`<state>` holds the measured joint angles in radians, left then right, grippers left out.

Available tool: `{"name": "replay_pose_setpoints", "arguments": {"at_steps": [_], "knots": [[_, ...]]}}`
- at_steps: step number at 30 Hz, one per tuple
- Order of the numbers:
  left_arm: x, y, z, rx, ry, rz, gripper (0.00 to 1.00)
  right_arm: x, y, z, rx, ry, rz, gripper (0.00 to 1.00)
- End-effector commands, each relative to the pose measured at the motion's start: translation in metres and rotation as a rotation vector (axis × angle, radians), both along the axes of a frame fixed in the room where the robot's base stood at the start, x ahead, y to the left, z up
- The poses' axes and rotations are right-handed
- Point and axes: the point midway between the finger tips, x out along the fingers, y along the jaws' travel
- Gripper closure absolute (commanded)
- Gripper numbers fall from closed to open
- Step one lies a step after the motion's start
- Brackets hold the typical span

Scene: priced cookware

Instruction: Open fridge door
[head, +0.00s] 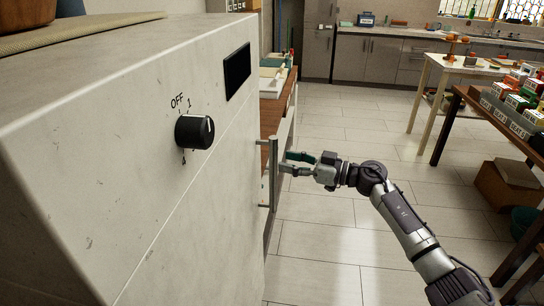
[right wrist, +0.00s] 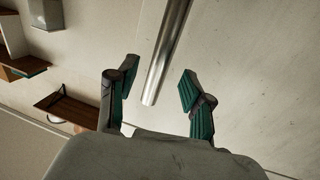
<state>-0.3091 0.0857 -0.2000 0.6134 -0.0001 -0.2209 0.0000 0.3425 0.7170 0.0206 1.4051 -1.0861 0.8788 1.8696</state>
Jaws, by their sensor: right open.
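The fridge (head: 120,150) is a large pale, scuffed box filling the left of the head view. A vertical metal bar handle (head: 273,180) stands out from its front on two short mounts. My right gripper (head: 290,163) is open at the handle, near its upper part. In the right wrist view, the handle (right wrist: 165,55) runs between the two spread green-padded fingers (right wrist: 158,78), with gaps on both sides. The door looks shut against the fridge body. My left gripper is not in view.
The fridge front carries a black knob (head: 194,131) and a dark display (head: 237,71). Behind it is a wooden-topped counter (head: 272,115). A table with boxes (head: 462,95) stands at the right. Tiled floor (head: 330,235) is clear in front.

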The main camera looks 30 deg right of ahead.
Motion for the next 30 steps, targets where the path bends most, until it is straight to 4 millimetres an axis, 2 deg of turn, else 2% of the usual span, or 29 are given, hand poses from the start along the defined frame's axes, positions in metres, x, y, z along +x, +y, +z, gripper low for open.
{"name": "replay_pose_setpoints", "arguments": {"at_steps": [3,9,21,30], "knots": [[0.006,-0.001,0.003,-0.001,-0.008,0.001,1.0,0.018,0.016,0.002,0.004,-0.003,0.0,0.49],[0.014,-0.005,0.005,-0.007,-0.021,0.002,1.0,0.035,0.03,0.001,0.002,-0.001,-0.001,0.49],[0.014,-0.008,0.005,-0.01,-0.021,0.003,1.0,0.039,0.035,0.0,0.0,0.0,-0.001,0.51],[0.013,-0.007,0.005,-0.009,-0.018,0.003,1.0,0.039,0.034,-0.001,0.0,0.0,-0.001,1.0]]}}
